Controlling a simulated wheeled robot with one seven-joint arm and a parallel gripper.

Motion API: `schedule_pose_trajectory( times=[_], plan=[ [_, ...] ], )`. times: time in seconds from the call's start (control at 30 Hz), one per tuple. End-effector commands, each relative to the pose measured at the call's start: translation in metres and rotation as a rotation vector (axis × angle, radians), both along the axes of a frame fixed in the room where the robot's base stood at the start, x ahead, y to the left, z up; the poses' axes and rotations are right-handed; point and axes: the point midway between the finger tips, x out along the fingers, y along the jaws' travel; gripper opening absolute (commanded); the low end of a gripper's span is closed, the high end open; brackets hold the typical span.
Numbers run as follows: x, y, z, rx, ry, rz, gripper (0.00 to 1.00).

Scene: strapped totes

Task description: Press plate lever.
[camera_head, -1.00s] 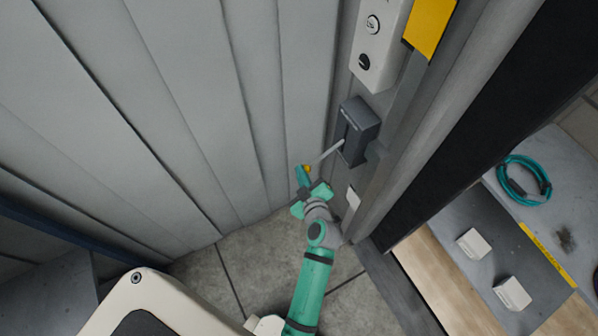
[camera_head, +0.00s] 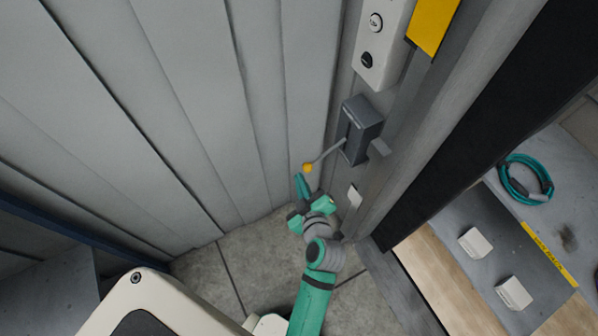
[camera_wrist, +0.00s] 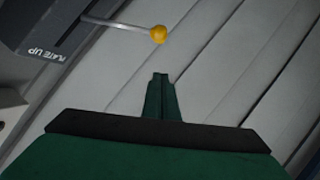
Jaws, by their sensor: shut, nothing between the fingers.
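The plate lever (camera_head: 328,152) is a thin grey rod with a yellow ball knob (camera_head: 307,168). It sticks out from a slot in a dark grey box (camera_head: 361,128) on the wall post. In the wrist view the closed fingertips (camera_wrist: 160,76) stay apart from the knob in the picture.
A white panel with two round controls (camera_head: 381,40) is above the box. A grey panelled wall (camera_head: 200,110) fills the left. At right, a bench holds two white blocks (camera_head: 474,243) and a coiled teal cable (camera_head: 524,180).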

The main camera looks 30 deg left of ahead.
Motion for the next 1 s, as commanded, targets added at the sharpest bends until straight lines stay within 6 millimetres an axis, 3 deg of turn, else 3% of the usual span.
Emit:
schedule_pose_trajectory(
  times=[0.3, 1.0],
  plan=[
    [-0.023, -0.017, 0.011, 0.000, -0.001, 0.006, 0.00],
    [-0.025, -0.024, 0.009, 0.005, 0.007, -0.015, 0.00]
  ],
)
